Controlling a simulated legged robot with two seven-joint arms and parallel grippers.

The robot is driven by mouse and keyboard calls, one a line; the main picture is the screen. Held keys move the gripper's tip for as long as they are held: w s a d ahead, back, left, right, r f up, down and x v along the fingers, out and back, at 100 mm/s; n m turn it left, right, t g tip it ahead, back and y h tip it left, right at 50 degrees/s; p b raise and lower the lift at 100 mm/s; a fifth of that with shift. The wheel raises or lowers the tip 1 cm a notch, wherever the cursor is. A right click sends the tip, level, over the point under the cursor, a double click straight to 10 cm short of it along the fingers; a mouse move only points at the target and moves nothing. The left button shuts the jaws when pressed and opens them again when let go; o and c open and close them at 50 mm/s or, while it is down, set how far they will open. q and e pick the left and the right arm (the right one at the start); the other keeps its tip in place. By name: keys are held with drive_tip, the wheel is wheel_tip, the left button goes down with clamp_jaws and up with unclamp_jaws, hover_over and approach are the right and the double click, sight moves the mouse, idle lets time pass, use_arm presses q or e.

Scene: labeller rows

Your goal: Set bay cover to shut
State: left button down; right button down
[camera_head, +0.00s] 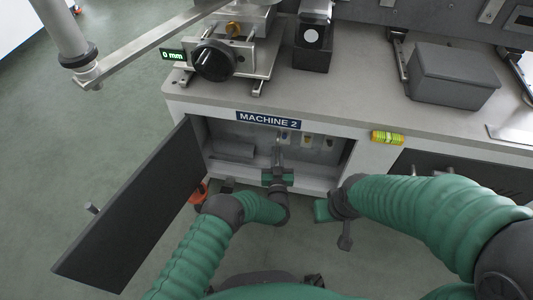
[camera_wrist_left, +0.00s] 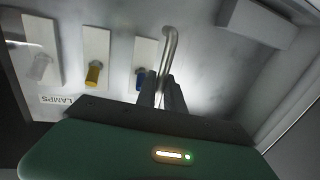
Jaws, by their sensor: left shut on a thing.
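The bay cover (camera_head: 135,215) is a dark flat door at the left of the MACHINE 2 bay (camera_head: 232,150). It stands swung wide open, with a small handle (camera_head: 91,208) on its outer side. My left gripper (camera_head: 278,158) is inside the open bay, away from the cover. In the left wrist view its fingers (camera_wrist_left: 166,92) are shut on a bent metal rod (camera_wrist_left: 170,45); whether the rod is fixed is unclear. My right gripper (camera_head: 324,210) is in front of the bay's right side; its fingers are not clear.
White plates inside the bay carry a grey, a yellow (camera_wrist_left: 93,74) and a blue knob (camera_wrist_left: 140,78), near a LAMPS label (camera_wrist_left: 58,100). Above, the bench holds a black dial (camera_head: 213,61) and a grey box (camera_head: 452,78). Floor left of the cover is clear.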

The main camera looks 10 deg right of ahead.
use_arm(q)
drive_tip(key=shift+s+d+f, duration=0.15)
drive_tip(key=shift+s+d, duration=0.1)
drive_tip(key=shift+d, duration=0.1)
drive_tip(key=c, duration=1.7)
unclamp_jaws()
drive_tip(key=shift+d, duration=0.15)
use_arm(e)
drive_tip(key=shift+d, duration=0.2)
use_arm(q)
drive_tip(key=shift+w+a, duration=0.15)
drive_tip(key=shift+a, duration=0.05)
use_arm(e)
drive_tip(key=shift+a, duration=0.1)
drive_tip(key=shift+s+f, duration=0.1)
